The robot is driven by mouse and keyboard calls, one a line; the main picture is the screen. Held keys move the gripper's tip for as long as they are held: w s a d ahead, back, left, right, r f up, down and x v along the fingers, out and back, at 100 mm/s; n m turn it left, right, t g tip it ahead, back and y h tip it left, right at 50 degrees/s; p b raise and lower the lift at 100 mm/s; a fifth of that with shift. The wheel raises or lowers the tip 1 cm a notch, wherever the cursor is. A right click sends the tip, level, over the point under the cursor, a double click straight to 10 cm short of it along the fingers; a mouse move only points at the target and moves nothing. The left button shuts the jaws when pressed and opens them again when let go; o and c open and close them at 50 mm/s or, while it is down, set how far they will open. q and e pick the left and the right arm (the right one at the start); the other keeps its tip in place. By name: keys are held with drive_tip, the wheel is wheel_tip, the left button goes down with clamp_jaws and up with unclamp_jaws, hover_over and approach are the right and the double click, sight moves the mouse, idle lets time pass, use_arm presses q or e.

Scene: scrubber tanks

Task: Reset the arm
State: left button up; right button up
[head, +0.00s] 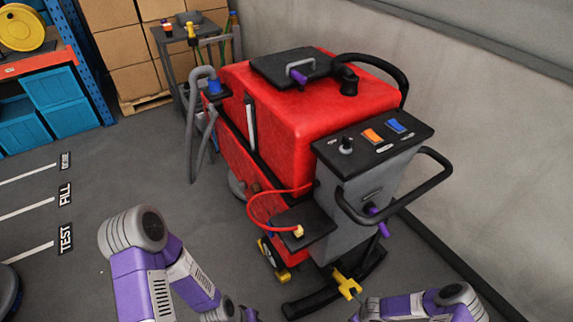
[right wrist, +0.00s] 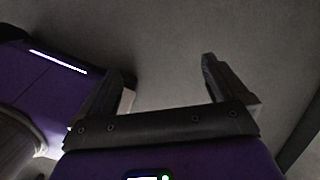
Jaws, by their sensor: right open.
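My right gripper (right wrist: 166,82) shows in the right wrist view with its two dark fingers spread wide apart. Nothing is between them but grey floor. In the head view my purple right arm lies along the bottom right edge, in front of the scrubber, and I cannot make out its fingers there. My left arm comes in at the bottom left and runs down out of the picture, so its gripper is hidden. The red scrubber machine (head: 325,100) stands in the middle of the head view, apart from both arms as far as I can see.
The scrubber has a black handle loop (head: 432,190), a red hose (head: 255,210) and a yellow part (head: 345,284) low at its near end. A grey wall (head: 470,90) runs along the right. A blue shelf (head: 45,100) and cardboard boxes (head: 130,45) stand behind.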

drive_tip(key=w+a+r+n, duration=0.3)
drive_tip(key=a+r+n, duration=0.2)
drive_tip(key=n, duration=0.2)
use_arm(q)
drive_tip(key=shift+w, duration=0.65)
use_arm(e)
drive_tip(key=s+a+r+n+y, duration=0.1)
drive_tip(key=s+a+r+n, duration=0.4)
drive_tip(key=r+n, duration=0.3)
drive_tip(key=s+a+r+n+g+y, duration=0.1)
drive_tip(key=s+a+r+n+y, duration=0.1)
drive_tip(key=s+a+r+n, duration=0.3)
wheel_tip(320, 180, up, 4)
drive_tip(key=a+n, duration=0.2)
drive_tip(key=n, duration=0.4)
drive_tip(key=shift+a, duration=0.2)
